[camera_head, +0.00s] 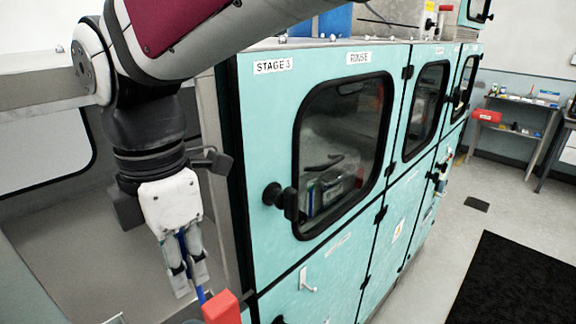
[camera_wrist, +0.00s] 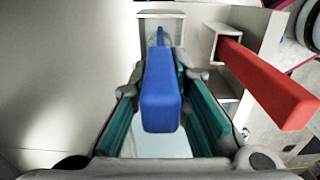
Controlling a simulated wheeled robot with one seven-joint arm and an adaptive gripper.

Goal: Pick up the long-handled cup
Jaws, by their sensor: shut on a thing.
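The long-handled cup shows as a blue handle (camera_wrist: 161,92) in the wrist view, its squared end towards the camera. My gripper (camera_wrist: 162,115) is around this handle, with a teal-padded finger on each side. In the head view my gripper (camera_head: 186,277) points down, and the blue handle (camera_head: 184,246) shows as a thin strip between its fingers. The handle's far end reaches towards a pale square-edged opening in the wrist view. The cup's bowl cannot be made out.
A red handle (camera_wrist: 268,84) stands close to the right of my gripper in the wrist view; its red block (camera_head: 222,306) shows in the head view. The teal cabinet (camera_head: 264,130) with windowed doors stands right of my arm.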

